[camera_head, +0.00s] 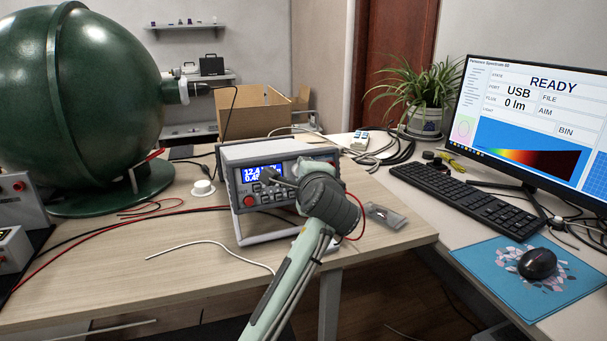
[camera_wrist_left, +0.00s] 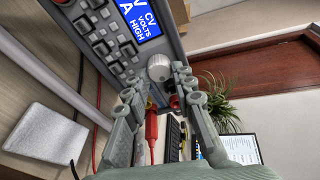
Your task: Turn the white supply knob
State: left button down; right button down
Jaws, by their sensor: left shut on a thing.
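The grey bench power supply (camera_head: 235,209) stands on the wooden desk, with its blue lit display (camera_head: 262,172) facing me. In the head view my left gripper (camera_head: 283,180) is in front of the panel, and my arm hides the knob and the panel's right part. My right gripper is not in view.
A large green sphere (camera_head: 75,90) fills the back left. A red lead (camera_wrist_left: 151,132) hangs by the supply's panel. A small white cup-like thing (camera_head: 203,188) and loose cables lie on the desk. A monitor (camera_head: 530,120) and keyboard (camera_head: 470,203) stand at the right.

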pick_arm(q)
jog(key=shift+m, duration=1)
jog(key=c, duration=1.3)
grip_release()
jog(key=shift+o, duration=0.2)
jog(key=v, duration=1.2)
jog(key=shift+r, duration=0.25)
